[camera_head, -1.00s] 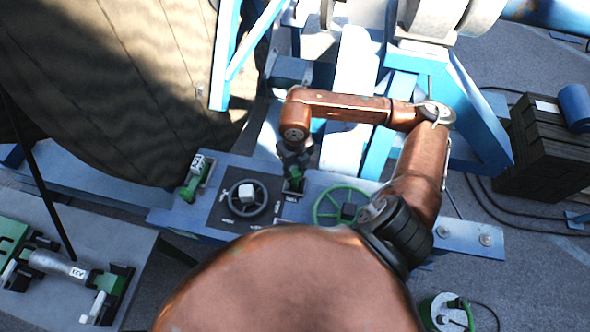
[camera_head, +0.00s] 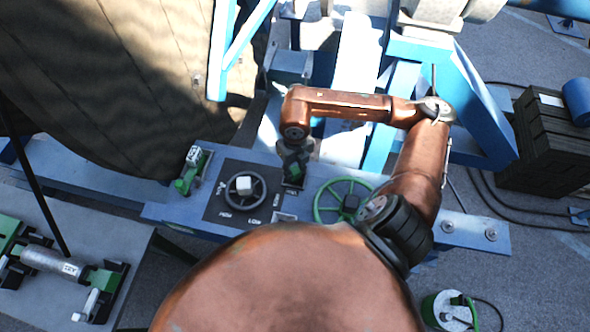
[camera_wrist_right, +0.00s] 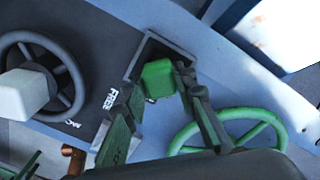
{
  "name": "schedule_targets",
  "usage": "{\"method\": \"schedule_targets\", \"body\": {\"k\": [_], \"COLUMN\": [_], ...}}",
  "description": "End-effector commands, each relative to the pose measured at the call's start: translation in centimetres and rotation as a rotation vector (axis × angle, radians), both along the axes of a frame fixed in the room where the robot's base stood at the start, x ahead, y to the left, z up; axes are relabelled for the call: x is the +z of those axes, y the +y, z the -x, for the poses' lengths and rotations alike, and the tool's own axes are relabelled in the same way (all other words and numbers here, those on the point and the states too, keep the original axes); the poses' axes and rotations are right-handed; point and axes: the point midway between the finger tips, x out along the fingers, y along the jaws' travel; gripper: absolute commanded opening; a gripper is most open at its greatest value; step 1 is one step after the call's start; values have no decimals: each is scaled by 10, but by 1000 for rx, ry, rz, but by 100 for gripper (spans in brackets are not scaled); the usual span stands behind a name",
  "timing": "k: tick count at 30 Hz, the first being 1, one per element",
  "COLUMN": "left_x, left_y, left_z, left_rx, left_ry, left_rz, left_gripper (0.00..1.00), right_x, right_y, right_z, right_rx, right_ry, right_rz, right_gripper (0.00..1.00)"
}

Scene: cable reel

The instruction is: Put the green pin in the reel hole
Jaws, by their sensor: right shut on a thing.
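My right gripper (camera_head: 293,172) points down at the deck of the blue stand, between the dark handwheel and the green handwheel. In the right wrist view my right gripper (camera_wrist_right: 160,84) has its two fingers around a small green block (camera_wrist_right: 157,77), which I take to be the green pin. This block sits at a grey rectangular frame, and its lower part is hidden. A second green piece (camera_head: 187,182) stands by a labelled bracket further left. The large dark reel (camera_head: 110,80) fills the upper left; its hole cannot be made out. My left gripper is out of view.
The dark handwheel (camera_head: 258,192) with a pale knob and the green handwheel (camera_head: 322,208) flank my right gripper. A side table (camera_head: 110,240) at left carries a grey cylinder (camera_head: 50,263) in green holders. Black stacked crates (camera_head: 550,140) stand at right.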

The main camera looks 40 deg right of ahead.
Motion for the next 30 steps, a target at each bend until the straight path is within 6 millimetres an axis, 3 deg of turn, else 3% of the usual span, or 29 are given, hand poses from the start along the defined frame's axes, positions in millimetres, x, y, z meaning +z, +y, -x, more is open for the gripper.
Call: {"method": "schedule_targets", "body": {"k": [28, 29, 30], "left_x": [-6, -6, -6], "left_y": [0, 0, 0], "left_z": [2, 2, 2], "left_rx": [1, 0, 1], "left_ry": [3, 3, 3], "left_rz": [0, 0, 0], "left_gripper": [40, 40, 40], "right_x": [1, 1, 1], "right_y": [0, 0, 0], "right_z": [-1, -1, -1], "right_rx": [0, 0, 0], "right_ry": [-1, -1, -1], "right_rz": [0, 0, 0], "right_gripper": [0, 28, 30]}}
